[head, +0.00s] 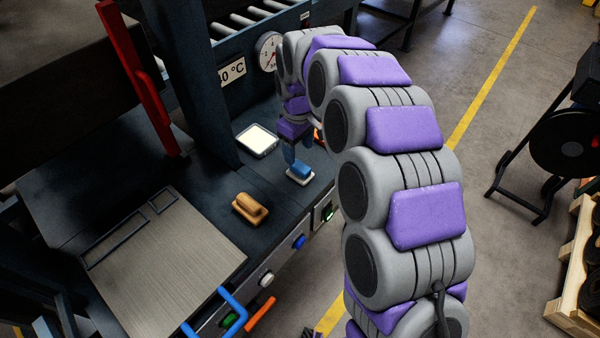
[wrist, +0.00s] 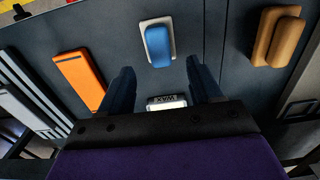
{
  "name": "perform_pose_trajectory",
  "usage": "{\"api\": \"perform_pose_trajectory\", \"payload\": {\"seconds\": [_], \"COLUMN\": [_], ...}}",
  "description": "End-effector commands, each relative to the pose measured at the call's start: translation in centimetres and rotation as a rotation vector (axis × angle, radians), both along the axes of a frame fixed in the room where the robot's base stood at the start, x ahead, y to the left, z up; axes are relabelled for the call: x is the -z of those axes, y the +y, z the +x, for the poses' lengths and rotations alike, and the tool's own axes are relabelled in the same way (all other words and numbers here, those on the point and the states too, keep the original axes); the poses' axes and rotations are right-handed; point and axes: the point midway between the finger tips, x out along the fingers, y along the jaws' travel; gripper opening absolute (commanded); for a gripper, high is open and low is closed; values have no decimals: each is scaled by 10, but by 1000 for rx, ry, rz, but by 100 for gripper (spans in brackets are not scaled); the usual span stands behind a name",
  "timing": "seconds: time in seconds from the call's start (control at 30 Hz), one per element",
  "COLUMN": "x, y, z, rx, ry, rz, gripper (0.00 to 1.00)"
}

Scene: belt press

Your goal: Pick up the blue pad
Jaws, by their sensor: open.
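The blue pad (head: 301,170) sits on a small white base on the dark bench top, near its front edge. In the wrist view the blue pad (wrist: 159,44) lies beyond my fingertips, roughly in line with the gap between them. My gripper (wrist: 160,75) is open, with one dark finger on each side and nothing held. In the head view my gripper (head: 290,155) is just above and behind the pad, partly hidden by my arm. I cannot tell in that view whether a finger touches the pad.
A wooden-coloured block (head: 250,208) stands left of the pad. A white-topped tray (head: 257,141) lies behind it. A red upright bar (head: 138,75) stands at the left.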

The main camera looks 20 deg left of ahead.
Motion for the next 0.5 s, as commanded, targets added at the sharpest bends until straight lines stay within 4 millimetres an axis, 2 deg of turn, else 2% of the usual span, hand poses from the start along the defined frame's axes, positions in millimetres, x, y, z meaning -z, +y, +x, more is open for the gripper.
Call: {"api": "perform_pose_trajectory", "payload": {"seconds": [0.1, 0.37, 0.5], "x": [16, 27, 46], "y": [0, -2, -5], "z": [1, 0, -2], "rx": [0, 0, -1], "ry": [-3, -1, 1], "rz": [1, 3, -1], "gripper": [64, 64, 64]}}
